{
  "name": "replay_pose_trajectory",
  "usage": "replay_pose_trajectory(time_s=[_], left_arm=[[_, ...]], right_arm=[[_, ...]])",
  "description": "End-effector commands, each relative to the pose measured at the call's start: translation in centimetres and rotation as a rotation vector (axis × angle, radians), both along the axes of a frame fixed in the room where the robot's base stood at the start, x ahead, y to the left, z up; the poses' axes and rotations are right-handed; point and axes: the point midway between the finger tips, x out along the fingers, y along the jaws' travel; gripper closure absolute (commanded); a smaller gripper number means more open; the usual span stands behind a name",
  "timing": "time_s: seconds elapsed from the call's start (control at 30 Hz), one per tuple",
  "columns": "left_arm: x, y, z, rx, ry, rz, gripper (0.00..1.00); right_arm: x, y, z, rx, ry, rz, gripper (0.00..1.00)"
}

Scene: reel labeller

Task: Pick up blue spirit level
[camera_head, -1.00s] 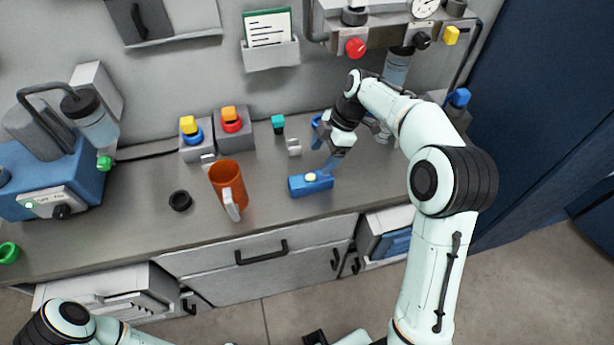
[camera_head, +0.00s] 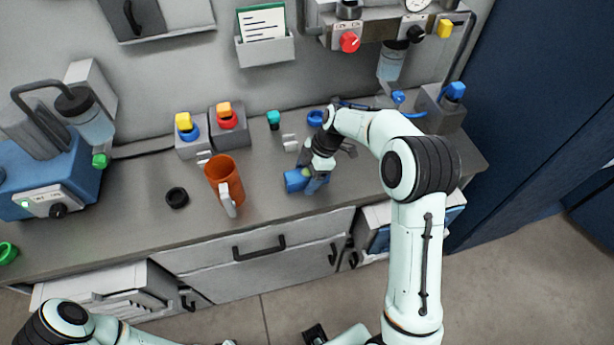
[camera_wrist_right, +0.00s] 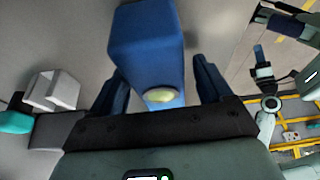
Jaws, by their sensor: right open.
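The blue spirit level (camera_head: 294,181) lies on the grey worktop near its front edge, right of the orange mug. My right gripper (camera_head: 312,182) is over it from above and covers its right part. In the right wrist view the blue level (camera_wrist_right: 147,50) with its pale yellow-green vial runs between the two blue fingers of my right gripper (camera_wrist_right: 155,88). The fingers are open, one on each side, with a gap showing beside the level. My left arm shows at the lower left of the head view; its gripper cannot be made out.
An orange mug (camera_head: 222,177) and a black ring (camera_head: 177,197) stand left of the level. Button boxes (camera_head: 228,125), a small teal-topped item (camera_head: 274,119) and a blue ring (camera_head: 316,117) are behind. The worktop's front edge is close.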

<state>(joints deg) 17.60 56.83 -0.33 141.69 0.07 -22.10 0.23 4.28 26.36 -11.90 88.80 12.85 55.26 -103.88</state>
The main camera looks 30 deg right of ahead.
Motion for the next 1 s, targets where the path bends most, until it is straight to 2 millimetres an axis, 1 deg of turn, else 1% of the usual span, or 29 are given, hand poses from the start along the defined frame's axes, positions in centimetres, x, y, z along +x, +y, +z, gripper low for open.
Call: replay_pose_trajectory(time_s=[0.07, 0.1, 0.17, 0.2, 0.27, 0.53, 0.67, 0.77, 1.0], left_arm=[[0.0, 0.0, 0.0, 0.0, 0.0, 0.0, 1.0], [0.0, 0.0, 0.0, 0.0, 0.0, 0.0, 1.0], [0.0, 0.0, 0.0, 0.0, 0.0, 0.0, 1.0], [0.0, 0.0, 0.0, 0.0, 0.0, 0.0, 1.0], [0.0, 0.0, 0.0, 0.0, 0.0, 0.0, 1.0], [0.0, 0.0, 0.0, 0.0, 0.0, 0.0, 1.0], [0.0, 0.0, 0.1, 0.0, 0.0, 0.0, 1.0], [0.1, 0.0, 0.2, 0.0, -0.001, 0.0, 1.0], [0.5, 0.0, 0.8, 0.0, -0.006, 0.0, 1.0]], right_arm=[[0.0, 0.0, 0.0, 0.0, 0.0, 0.0, 0.21], [0.0, 0.0, 0.0, 0.0, 0.0, 0.0, 0.34], [0.0, 0.0, 0.0, 0.0, 0.0, 0.0, 0.54], [0.0, 0.0, 0.0, 0.0, 0.0, 0.0, 0.67], [0.0, 0.0, 0.0, 0.0, 0.0, 0.0, 0.86], [0.1, 0.0, 0.3, 0.001, -0.002, 0.0, 0.86], [0.1, 0.0, 1.5, 0.001, -0.004, 0.002, 0.86], [0.1, 0.0, 3.4, 0.001, -0.007, 0.001, 0.86], [0.1, 0.0, 10.1, 0.0, -0.009, 0.001, 0.86]])
